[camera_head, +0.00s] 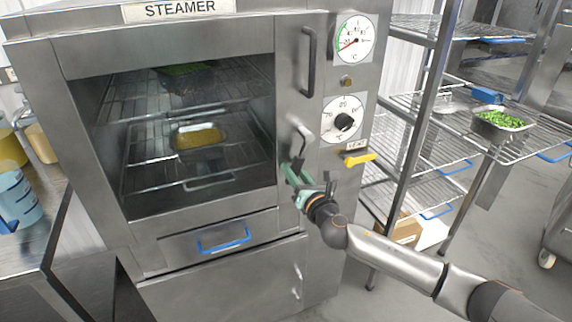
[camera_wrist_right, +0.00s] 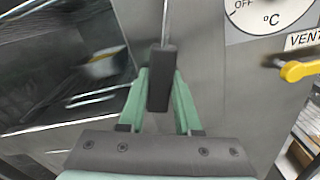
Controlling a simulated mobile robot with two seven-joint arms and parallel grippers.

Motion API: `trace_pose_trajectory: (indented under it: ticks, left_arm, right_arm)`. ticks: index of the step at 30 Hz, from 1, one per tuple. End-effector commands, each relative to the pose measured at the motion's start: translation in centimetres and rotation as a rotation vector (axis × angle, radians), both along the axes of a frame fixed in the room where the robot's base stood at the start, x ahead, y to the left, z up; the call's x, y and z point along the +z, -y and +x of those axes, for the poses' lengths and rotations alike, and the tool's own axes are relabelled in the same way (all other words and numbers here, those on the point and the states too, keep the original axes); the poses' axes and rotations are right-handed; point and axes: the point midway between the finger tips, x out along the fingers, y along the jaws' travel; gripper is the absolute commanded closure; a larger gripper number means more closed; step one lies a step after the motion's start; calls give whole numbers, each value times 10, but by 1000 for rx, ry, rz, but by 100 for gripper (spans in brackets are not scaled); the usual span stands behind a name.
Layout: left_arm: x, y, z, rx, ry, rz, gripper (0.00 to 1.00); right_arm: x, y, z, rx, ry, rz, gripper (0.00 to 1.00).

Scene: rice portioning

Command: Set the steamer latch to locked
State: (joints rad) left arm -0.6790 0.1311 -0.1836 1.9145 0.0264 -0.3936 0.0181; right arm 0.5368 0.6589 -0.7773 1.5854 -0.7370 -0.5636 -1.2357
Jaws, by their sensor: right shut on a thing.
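The steamer (camera_head: 160,48) stands in front of me with its glass-fronted door shut. Its latch (camera_head: 299,133) is a metal lever at the right edge of the door, between the long door handle and my gripper. In the right wrist view the latch's dark grip (camera_wrist_right: 161,78) hangs nearly upright between my green fingers. My right gripper (camera_head: 291,174) is shut on this grip; the fingers hide its lower part in the head view. The latch's locked mark, if any, cannot be made out. My left gripper is not in view.
A temperature gauge (camera_head: 354,40), a dial (camera_head: 343,119) and a yellow vent lever (camera_head: 359,159) are on the panel to the right. A wire rack (camera_head: 424,104) stands right of the steamer. Pans sit on racks inside the steamer. A blue-handled drawer (camera_head: 222,240) is below.

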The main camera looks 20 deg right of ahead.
Motion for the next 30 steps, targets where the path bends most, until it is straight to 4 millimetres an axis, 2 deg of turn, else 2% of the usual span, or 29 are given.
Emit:
trace_pose_trajectory:
  ticks: [12,30]
  left_arm:
    - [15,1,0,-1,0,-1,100]
    - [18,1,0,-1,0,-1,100]
  right_arm:
    - [-4,28,1,-3,10,-280,100]
    - [-5,36,2,-3,15,-369,100]
